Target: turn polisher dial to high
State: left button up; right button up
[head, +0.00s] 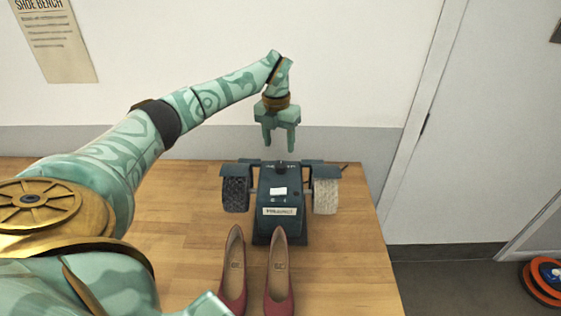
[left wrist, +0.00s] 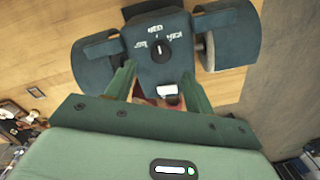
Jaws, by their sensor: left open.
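The polisher (head: 280,190) is a dark blue-grey machine on the bench, with a black brush wheel (head: 235,195) on its left and a pale one (head: 325,196) on its right. Its black dial (left wrist: 160,50) shows in the left wrist view on the top face, with white labels around it too blurred to read surely. The dial's white pointer mark looks roughly upright in that view. My left gripper (head: 279,146) is open and empty, pointing down above the back of the polisher. Its fingers (left wrist: 157,88) appear below the dial in the left wrist view, apart from it. My right gripper is out of view.
Two red shoes (head: 233,275) (head: 278,277) stand in front of the polisher on the wooden bench (head: 180,230). The bench is clear to the left of the polisher.

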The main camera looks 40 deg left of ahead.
aim_at(280, 164)
pick_arm(q)
jog(key=f, duration=0.7)
jog(key=shift+d+f, duration=0.15)
jog(key=shift+d, duration=0.05)
jog(key=c, duration=1)
